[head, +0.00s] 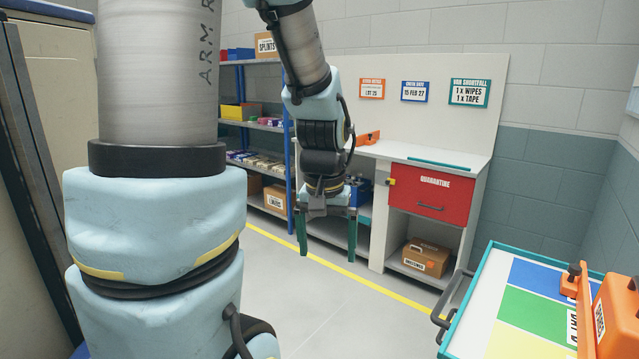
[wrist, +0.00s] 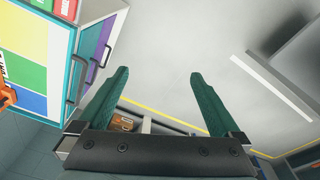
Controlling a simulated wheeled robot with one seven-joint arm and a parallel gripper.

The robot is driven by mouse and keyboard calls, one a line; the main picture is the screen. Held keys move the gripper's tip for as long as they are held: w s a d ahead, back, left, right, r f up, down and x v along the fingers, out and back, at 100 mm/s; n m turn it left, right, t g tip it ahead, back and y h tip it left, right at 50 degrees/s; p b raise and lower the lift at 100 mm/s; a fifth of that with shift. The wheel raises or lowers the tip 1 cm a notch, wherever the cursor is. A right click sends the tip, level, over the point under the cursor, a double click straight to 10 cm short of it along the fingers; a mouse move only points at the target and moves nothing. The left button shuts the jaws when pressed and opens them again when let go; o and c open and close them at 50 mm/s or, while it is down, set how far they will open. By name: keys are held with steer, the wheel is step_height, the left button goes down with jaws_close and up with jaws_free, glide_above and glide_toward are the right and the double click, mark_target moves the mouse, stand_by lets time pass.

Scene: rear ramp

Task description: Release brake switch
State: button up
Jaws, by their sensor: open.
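I cannot make out a part that is clearly the brake switch in either view. A white cart with a teal edge (head: 464,325) stands at the lower right in the head view, with a dark grey handle (head: 452,303) on its left side. Its top and side also show in the wrist view (wrist: 92,45), at the left. My gripper (head: 328,248) hangs in the air near the middle of the head view, left of the cart and apart from it. Its two green fingers are spread with nothing between them, as the wrist view also shows (wrist: 158,76).
An orange case (head: 615,318) sits on the cart's coloured top. Behind stand a white workbench with a red quarantine drawer (head: 431,194) and a blue shelf rack (head: 291,160) with boxes. The grey floor (head: 300,290) with a yellow line is clear.

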steer(key=s+a+f+n, duration=0.1)
steer(key=s+a+f, duration=0.1)
steer(key=a, duration=0.6)
steer(key=shift+f+n, duration=0.2)
steer(key=shift+n, duration=0.1)
